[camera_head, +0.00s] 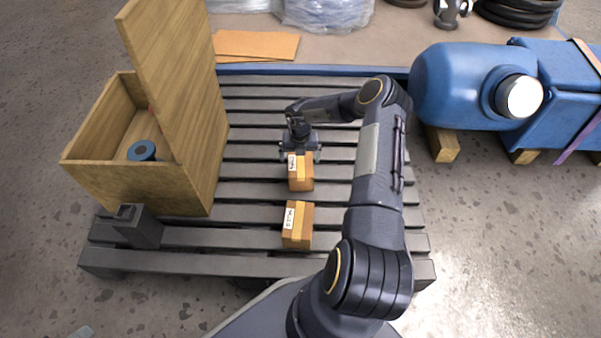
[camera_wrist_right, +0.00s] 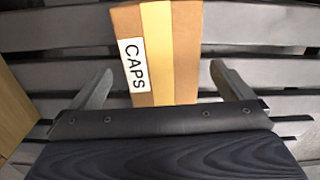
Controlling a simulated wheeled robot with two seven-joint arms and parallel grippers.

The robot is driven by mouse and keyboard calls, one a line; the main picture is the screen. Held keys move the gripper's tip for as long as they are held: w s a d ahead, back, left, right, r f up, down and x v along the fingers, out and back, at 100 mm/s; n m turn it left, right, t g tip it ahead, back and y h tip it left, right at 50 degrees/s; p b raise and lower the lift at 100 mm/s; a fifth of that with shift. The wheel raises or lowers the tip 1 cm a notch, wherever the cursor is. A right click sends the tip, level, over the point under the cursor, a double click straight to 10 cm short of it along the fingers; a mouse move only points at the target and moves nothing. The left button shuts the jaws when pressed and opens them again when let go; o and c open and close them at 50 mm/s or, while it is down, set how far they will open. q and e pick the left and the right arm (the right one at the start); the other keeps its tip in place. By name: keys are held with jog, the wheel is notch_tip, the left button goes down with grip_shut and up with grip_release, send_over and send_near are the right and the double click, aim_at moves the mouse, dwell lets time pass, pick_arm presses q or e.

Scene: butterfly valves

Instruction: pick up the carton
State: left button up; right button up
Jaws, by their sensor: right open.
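A small brown carton (camera_head: 301,174) with a yellow tape strip and a white label sits on the grey slatted pallet. In the right wrist view the label of this carton (camera_wrist_right: 158,50) reads "CAPS". My right gripper (camera_head: 300,153) is open at the far end of this carton. In the right wrist view the carton shows between its two spread fingers, with a gap on each side. A second, similar carton (camera_head: 297,226) stands nearer to me, with a label too small to read surely. My left gripper is not in view.
A wooden crate (camera_head: 190,190) with a raised panel stands on the pallet's left, with a blue ring (camera_head: 141,151) inside. A grey block (camera_head: 134,226) is at the front left corner. A large blue machine (camera_head: 460,85) stands at the right. Slats between crate and cartons are clear.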

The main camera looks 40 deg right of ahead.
aim_at(300, 162)
notch_tip(300, 162, down, 4)
jog(key=shift+r+b, duration=0.1)
jog(key=shift+b, duration=0.7)
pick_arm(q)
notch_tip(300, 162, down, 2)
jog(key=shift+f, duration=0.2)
pick_arm(e)
jog(key=shift+d+r, duration=0.1)
jog(key=c, duration=1.1)
jog(key=shift+c, duration=0.9)
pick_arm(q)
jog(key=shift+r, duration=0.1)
pick_arm(e)
jog(key=shift+r, duration=0.1)
